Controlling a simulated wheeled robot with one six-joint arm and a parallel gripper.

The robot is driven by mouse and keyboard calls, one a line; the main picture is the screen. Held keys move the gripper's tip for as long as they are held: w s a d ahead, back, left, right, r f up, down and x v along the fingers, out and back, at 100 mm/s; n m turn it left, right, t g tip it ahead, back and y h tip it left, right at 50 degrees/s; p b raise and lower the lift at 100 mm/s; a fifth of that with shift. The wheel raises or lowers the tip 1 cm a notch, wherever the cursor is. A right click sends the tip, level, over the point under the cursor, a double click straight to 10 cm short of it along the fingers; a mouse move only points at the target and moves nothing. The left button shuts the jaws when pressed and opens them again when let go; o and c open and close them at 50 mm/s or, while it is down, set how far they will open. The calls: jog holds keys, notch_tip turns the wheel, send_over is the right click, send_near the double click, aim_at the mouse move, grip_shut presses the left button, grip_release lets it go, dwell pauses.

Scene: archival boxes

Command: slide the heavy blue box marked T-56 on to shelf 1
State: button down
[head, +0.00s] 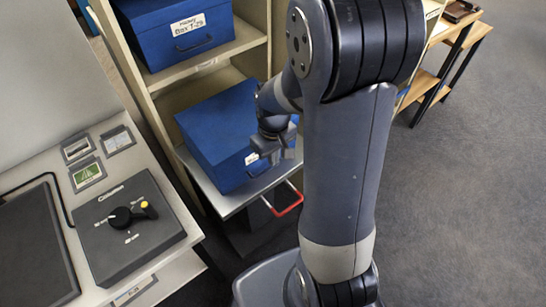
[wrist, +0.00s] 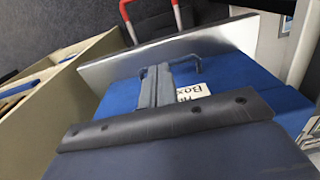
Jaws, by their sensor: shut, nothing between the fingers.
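A blue box (head: 217,135) sits on a metal platform (head: 228,204) at the front of a lower opening of the beige shelf unit (head: 167,103). Its white label is mostly hidden by my arm; in the wrist view only part of the label (wrist: 192,92) shows, with "Box" upside down, so I cannot read its number. My gripper (head: 276,158) is shut and empty at the box's front, by its dark handle. In the wrist view the closed fingers (wrist: 154,76) lie over the box front beside the handle (wrist: 187,68); I cannot tell whether they touch it.
Another blue box (head: 180,33), its label apparently reading T-29, stands on the shelf above. A red handle (head: 286,203) sticks out below the platform. A console (head: 128,222) with a black and yellow knob is at left. Open floor (head: 460,200) lies to the right.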

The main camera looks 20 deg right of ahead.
aim_at(242, 137)
jog(key=shift+w+a+f, duration=0.15)
jog(key=shift+w+a, duration=0.05)
jog(key=shift+w, duration=0.4)
jog(key=shift+w+a+f, duration=0.15)
jog(key=shift+w+a, duration=0.1)
jog(key=shift+w, duration=0.4)
jog(key=shift+w+a+f, duration=0.15)
jog(key=shift+w+a, duration=0.05)
jog(key=shift+w, duration=0.4)
jog(key=shift+w, duration=0.1)
